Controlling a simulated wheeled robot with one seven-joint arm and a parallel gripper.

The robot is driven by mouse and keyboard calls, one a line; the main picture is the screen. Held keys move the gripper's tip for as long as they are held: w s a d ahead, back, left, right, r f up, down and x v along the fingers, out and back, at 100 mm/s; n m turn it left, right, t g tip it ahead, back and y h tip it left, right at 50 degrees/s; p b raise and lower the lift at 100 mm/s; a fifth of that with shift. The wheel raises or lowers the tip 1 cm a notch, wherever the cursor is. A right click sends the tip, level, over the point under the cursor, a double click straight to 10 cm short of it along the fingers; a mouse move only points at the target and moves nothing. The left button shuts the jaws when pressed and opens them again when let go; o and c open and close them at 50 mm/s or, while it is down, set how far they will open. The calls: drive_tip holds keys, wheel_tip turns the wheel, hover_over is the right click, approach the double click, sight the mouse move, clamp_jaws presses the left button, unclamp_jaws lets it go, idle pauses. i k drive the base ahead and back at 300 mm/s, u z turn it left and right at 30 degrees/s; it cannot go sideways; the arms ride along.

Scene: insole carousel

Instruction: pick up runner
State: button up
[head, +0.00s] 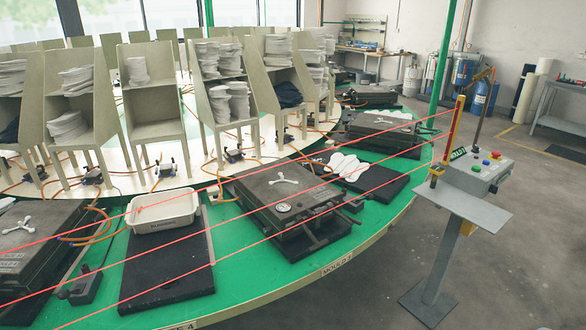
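No part is clearly marked as the runner. A white three-armed piece (284,181) lies on top of the closed black mould (270,203) in the middle; I cannot tell whether it is loose or fixed. A similar white piece (20,225) is on the black mould (28,250) at the far left. White flat insole-like pieces (345,166) lie on a black pad (372,186) right of the middle mould. A white tub (162,210) stands on another black pad (168,268); its contents are hard to make out. My gripper is not in view.
The green round carousel table (345,236) carries several moulds. Beige racks (150,120) with white stacks stand behind. Red lines cross in front of the table, to a yellow post (452,130). A control stand (463,205) is at the right. Grey floor is clear in front.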

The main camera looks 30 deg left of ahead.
sight(271, 182)
drive_tip(key=u, duration=0.3)
drive_tip(key=i, duration=1.05)
drive_tip(key=u, duration=1.4)
drive_tip(key=i, duration=0.85)
drive_tip(key=u, duration=1.5)
drive_tip(key=i, duration=0.85)
drive_tip(key=u, duration=0.3)
